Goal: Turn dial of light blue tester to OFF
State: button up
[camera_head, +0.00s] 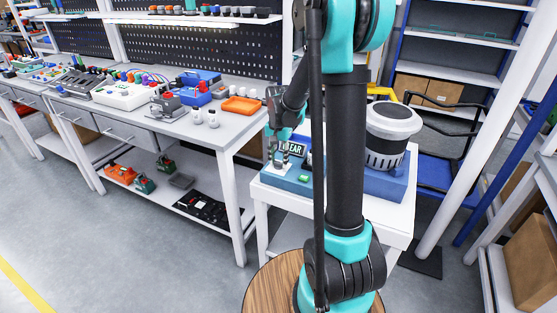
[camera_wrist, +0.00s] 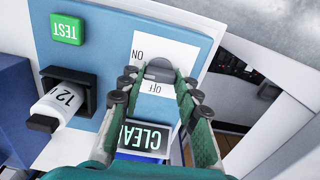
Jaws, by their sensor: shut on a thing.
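The light blue tester (camera_wrist: 110,25) fills the left and middle of the wrist view, its lettering upside down. It also shows in the head view (camera_head: 300,189) on a white table. Its dark grey dial (camera_wrist: 159,67) sits between my fingertips by a white label (camera_wrist: 146,45) reading ON and OFF. My gripper (camera_wrist: 160,77) is shut on the dial; the fingers hide part of it, and I cannot tell which word it points to. A display (camera_wrist: 142,138) reads CLEAR. A green TEST button (camera_wrist: 67,29) and a slot holding a white cylinder (camera_wrist: 56,106) are to the left.
In the head view a white and black round machine (camera_head: 390,133) stands on a blue base right of the tester. A long workbench (camera_head: 180,122) with many devices and an orange tray (camera_head: 241,105) runs along the left. Open floor (camera_head: 120,255) lies at front left.

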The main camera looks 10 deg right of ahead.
jog(key=n, duration=1.3)
jog(key=shift+n, duration=2.2)
jog(key=o, duration=1.1)
